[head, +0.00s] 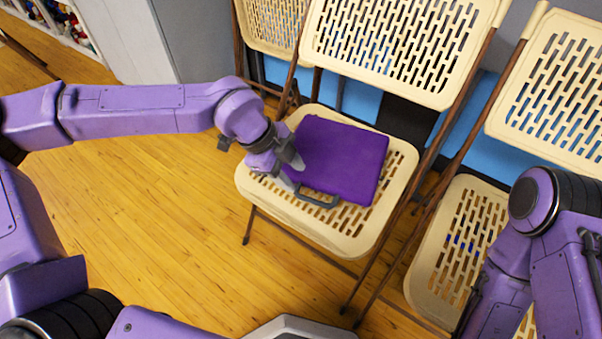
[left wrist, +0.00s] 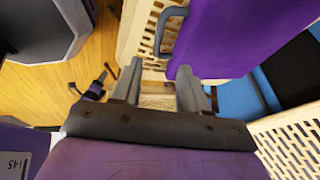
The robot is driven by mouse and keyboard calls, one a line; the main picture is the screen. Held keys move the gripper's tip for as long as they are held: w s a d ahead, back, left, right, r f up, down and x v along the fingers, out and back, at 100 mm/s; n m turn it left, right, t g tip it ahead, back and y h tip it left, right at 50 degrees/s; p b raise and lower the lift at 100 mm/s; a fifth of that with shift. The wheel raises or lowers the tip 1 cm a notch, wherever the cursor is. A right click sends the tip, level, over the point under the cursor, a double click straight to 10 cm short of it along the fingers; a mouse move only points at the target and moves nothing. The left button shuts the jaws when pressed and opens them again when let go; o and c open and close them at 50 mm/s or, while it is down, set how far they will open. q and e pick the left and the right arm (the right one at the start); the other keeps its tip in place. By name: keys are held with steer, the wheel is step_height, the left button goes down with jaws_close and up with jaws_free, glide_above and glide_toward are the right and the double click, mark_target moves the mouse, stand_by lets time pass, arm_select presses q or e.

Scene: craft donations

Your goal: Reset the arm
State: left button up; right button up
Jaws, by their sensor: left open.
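A purple case (head: 341,160) with a grey handle (head: 318,202) lies flat on the seat of the middle folding chair (head: 258,196). My left gripper (head: 290,178) is at the case's left edge, over the seat and close to the handle. In the left wrist view my left gripper (left wrist: 158,78) has its fingers apart with nothing between them. The purple case (left wrist: 225,40) and its handle (left wrist: 171,32) lie just beyond the fingertips there. Whether a finger touches the case I cannot tell. My right arm is at the right edge; its gripper is out of view.
Cream folding chairs stand around: one at the right (head: 548,85) beside my right arm, and one behind (head: 270,25). A grey cabinet (head: 195,40) and a white shelf (head: 60,25) are at the back left. The wooden floor (head: 150,200) at the left is clear.

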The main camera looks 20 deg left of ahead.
mark_target(313, 199)
stand_by(0.3)
